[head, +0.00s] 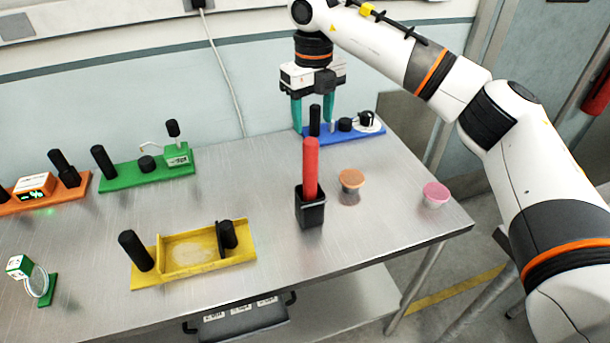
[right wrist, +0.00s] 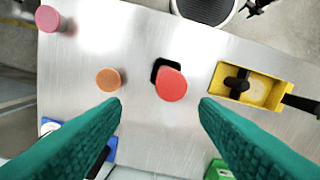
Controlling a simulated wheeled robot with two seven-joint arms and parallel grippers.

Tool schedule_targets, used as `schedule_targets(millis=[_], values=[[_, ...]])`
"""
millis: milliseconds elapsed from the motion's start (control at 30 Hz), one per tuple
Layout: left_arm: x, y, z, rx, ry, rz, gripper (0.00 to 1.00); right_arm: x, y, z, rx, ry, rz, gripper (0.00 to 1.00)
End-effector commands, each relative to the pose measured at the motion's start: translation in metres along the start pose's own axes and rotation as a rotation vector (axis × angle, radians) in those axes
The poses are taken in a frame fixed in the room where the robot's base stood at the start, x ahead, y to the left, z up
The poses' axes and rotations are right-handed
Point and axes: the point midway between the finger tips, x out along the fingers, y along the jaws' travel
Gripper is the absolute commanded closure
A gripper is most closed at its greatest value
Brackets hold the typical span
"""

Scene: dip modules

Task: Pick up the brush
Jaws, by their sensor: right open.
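The brush appears to be the upright red-handled item (head: 310,168) standing in a small black square holder (head: 310,210) on the steel table. Its lower end is hidden inside the holder. In the right wrist view the round red top (right wrist: 171,85) shows ahead of the fingers, with the black holder (right wrist: 158,65) partly behind it. My right gripper (head: 314,127) is open, with teal fingers pointing down near the blue module, behind the red handle. Nothing shows between its fingers (right wrist: 161,104) in the wrist view. My left gripper is not in view.
An orange-topped cup (head: 351,179) and a pink-topped cup (head: 436,192) stand right of the holder. The blue module (head: 345,136) is at the back. A yellow tray (head: 195,252), green module (head: 146,171) and orange module (head: 42,196) lie left. The table's front-right is clear.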

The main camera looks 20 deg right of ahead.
Motion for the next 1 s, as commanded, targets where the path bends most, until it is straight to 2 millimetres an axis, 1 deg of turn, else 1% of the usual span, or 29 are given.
schedule_targets(millis=[67,133,200,300,367,467,567,667,733,833,1000], values=[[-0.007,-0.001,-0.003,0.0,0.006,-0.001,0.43,0.013,0.0,0.001,-0.001,-0.006,-0.002,0.45],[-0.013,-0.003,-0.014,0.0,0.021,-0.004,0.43,0.025,-0.001,0.001,-0.001,-0.005,-0.003,0.45],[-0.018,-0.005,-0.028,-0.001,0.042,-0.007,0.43,0.037,-0.001,0.001,-0.002,-0.004,-0.003,0.45],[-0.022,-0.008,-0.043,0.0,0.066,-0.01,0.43,0.051,-0.002,0.001,-0.002,-0.003,-0.004,0.45],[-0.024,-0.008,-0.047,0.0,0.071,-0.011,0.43,0.056,-0.002,0.001,-0.002,-0.002,-0.003,0.45],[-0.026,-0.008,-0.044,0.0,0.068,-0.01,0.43,0.061,-0.002,0.001,-0.002,-0.001,-0.004,0.45],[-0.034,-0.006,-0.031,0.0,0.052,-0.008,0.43,0.071,-0.005,0.003,-0.002,-0.004,-0.005,0.45],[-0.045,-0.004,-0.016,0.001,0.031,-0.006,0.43,0.086,-0.009,0.004,-0.003,-0.004,-0.005,0.45],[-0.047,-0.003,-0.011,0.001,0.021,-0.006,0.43,0.097,-0.009,0.004,-0.002,-0.003,-0.005,0.45],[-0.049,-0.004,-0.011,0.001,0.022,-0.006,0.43,0.108,-0.009,0.004,-0.002,-0.002,-0.005,0.45],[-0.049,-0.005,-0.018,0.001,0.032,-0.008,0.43,0.112,-0.009,0.003,-0.002,0.001,-0.005,0.45]])
